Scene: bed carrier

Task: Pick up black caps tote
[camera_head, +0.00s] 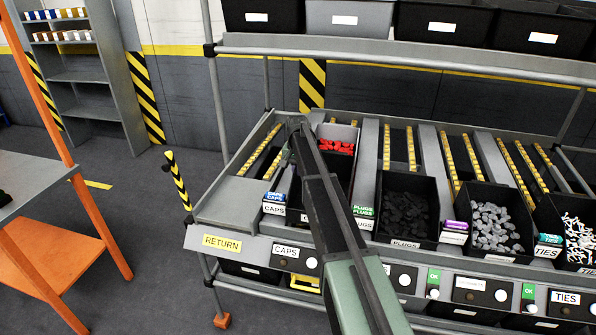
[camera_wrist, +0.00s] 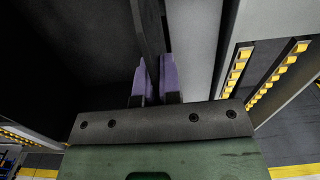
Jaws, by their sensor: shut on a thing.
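The black caps tote (camera_head: 342,172) sits in the lane behind the CAPS labels on the lower rack shelf, partly hidden by my arm. Red caps (camera_head: 336,147) show at its far end; I cannot tell whether they lie in this tote or in one behind it. My gripper (camera_head: 291,150) is at the tote's left side, its fingertips hard to make out in the head view. In the wrist view, the purple fingers of my gripper (camera_wrist: 154,80) are shut on a thin dark wall (camera_wrist: 150,28), which appears to be the tote's side wall.
A black tote of dark plugs (camera_head: 405,213), one of grey pieces (camera_head: 492,229) and one of white ties (camera_head: 579,237) stand to the right. An upper shelf (camera_head: 400,50) with totes hangs above. The empty RETURN lane (camera_head: 238,199) is at left, beside a striped post (camera_head: 178,181).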

